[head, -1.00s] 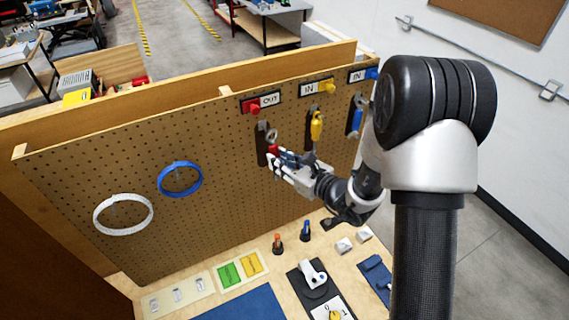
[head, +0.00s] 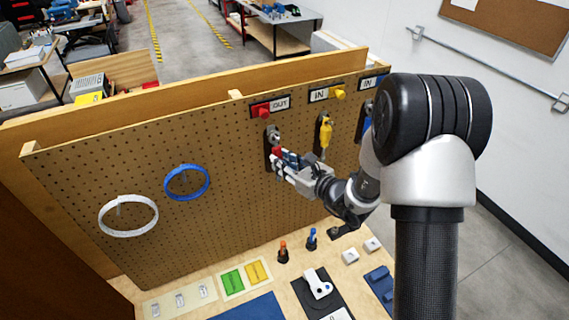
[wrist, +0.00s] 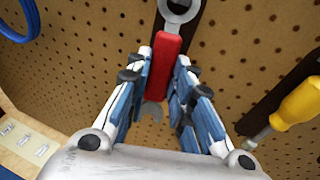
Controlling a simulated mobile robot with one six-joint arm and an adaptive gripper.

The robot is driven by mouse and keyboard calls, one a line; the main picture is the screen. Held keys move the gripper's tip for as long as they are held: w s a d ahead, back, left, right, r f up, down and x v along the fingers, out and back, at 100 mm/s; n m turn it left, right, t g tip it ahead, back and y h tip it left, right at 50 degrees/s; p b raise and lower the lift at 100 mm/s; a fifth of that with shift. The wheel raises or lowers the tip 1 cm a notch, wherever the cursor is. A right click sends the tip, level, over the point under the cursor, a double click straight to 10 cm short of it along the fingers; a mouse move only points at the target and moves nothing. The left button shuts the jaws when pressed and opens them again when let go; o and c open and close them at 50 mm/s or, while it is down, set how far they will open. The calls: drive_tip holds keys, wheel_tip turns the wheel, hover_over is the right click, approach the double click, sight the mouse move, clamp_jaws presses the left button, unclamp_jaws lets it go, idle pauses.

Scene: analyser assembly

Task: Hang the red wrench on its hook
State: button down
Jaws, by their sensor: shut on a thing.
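The red wrench (head: 276,152) is upright in front of the dark backing strip under the red OUT sign (head: 268,106) on the pegboard. My gripper (head: 281,162) is shut on its red handle. In the wrist view the red wrench (wrist: 166,62) lies between the fingers of my gripper (wrist: 164,66). Its silver ring end points up, over the dark strip, and its open jaw end hangs below the fingers. The hook is not clear behind the ring, so I cannot tell whether the ring is around it.
A yellow-handled tool (head: 326,131) hangs just right, under an IN sign; it also shows close to my gripper in the wrist view (wrist: 297,104). A blue hoop (head: 187,183) and a white hoop (head: 128,216) hang to the left.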

idle(0.4)
drive_tip(key=c, duration=1.3)
unclamp_jaws()
